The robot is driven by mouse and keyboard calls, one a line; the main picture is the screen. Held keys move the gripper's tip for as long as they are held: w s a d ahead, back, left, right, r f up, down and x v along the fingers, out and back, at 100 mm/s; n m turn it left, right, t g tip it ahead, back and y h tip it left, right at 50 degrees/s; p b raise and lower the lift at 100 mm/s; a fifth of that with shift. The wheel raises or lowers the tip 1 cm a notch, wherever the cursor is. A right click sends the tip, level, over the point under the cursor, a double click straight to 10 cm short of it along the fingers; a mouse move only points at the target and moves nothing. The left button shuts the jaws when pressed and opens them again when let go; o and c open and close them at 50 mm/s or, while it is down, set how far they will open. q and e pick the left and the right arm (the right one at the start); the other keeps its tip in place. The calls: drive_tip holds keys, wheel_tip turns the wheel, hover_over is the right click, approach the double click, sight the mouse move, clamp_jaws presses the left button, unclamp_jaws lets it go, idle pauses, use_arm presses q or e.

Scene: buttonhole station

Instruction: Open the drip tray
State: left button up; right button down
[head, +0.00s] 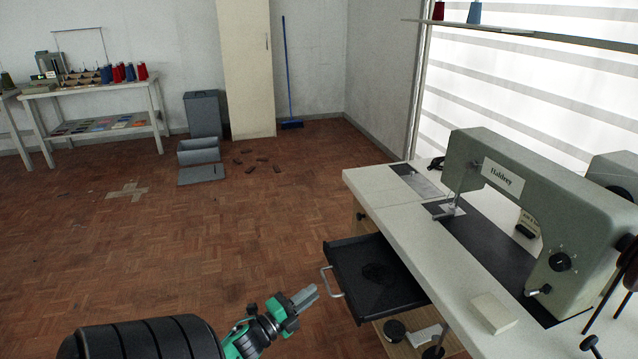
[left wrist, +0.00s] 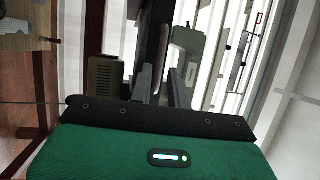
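The drip tray (head: 368,272) is a shallow black tray with a dark round mark on its floor. In the head view it sticks out to the left from under the sewing machine table (head: 385,200). A pale bar handle (head: 331,282) is on its left front. The tray cannot be made out clearly there. My right gripper is out of view.
A grey-green sewing machine (head: 530,190) stands on the table, with a pale block (head: 493,313) near the table edge. A lower shelf (head: 400,345) with dark round parts is under the tray. The wooden floor (head: 250,230) left of the tray is clear.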

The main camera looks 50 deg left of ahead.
use_arm(q)
drive_tip(key=s+f, duration=0.1)
drive_tip(key=s, duration=0.8)
drive_tip(key=shift+f, duration=0.3)
drive_tip(key=shift+s, duration=0.1)
